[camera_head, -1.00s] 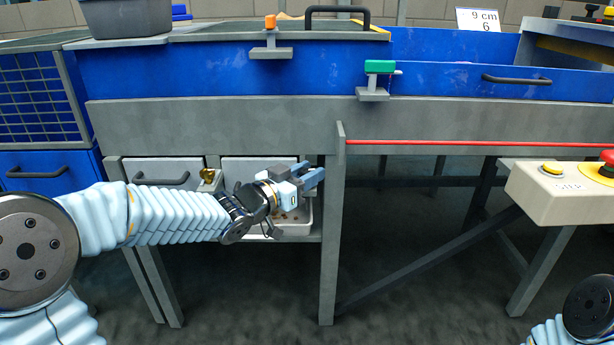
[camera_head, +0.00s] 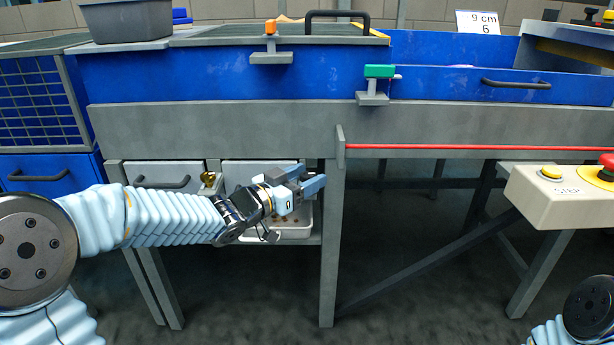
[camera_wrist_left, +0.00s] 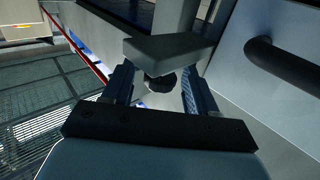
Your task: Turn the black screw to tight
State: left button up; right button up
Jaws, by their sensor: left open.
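The black screw (camera_wrist_left: 160,83) shows in the left wrist view as a dark round knob under a grey metal bracket (camera_wrist_left: 170,48). My left gripper (camera_wrist_left: 156,76) is open, with one blue-grey finger on each side of the screw; I cannot tell whether either finger touches it. In the head view my left gripper (camera_head: 307,181) is beside the grey table leg, in front of the lower drawers, and the screw cannot be made out there. Of my right arm only a part shows at the bottom right corner, without its gripper.
A grey table leg (camera_head: 333,250) stands right beside the left fingers. A white drawer (camera_head: 165,175) with a black handle and a brass-coloured knob (camera_head: 208,179) are behind the arm. A control box (camera_head: 560,195) with yellow and red buttons is at right. Space under the table is open.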

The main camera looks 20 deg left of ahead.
pick_arm(q)
jog(key=p+v, duration=0.1)
jog(key=v, duration=1.2)
jog(key=w+d+f+n+g+y+p, duration=0.2)
jog(key=f+n+p, duration=0.1)
jog(key=f, duration=0.6)
jog(key=w+d+f+n+g+y+p, duration=0.1)
jog(key=d+f+n+g+y+p, duration=0.15)
jog(key=f, duration=0.75)
jog(key=s+d+f+n+g+p, duration=0.1)
jog(key=s+d+f+g, duration=0.3)
jog(key=s+f, duration=0.5)
jog(key=s+d+f+n+g+p, duration=0.1)
jog(key=s+d+f+g+p, duration=0.2)
jog(key=s+f+g, duration=0.3)
jog(key=s+d+f, duration=0.1)
jog(key=s+f, duration=0.3)
jog(key=shift+d, duration=0.2)
jog(key=shift+s+f, duration=0.1)
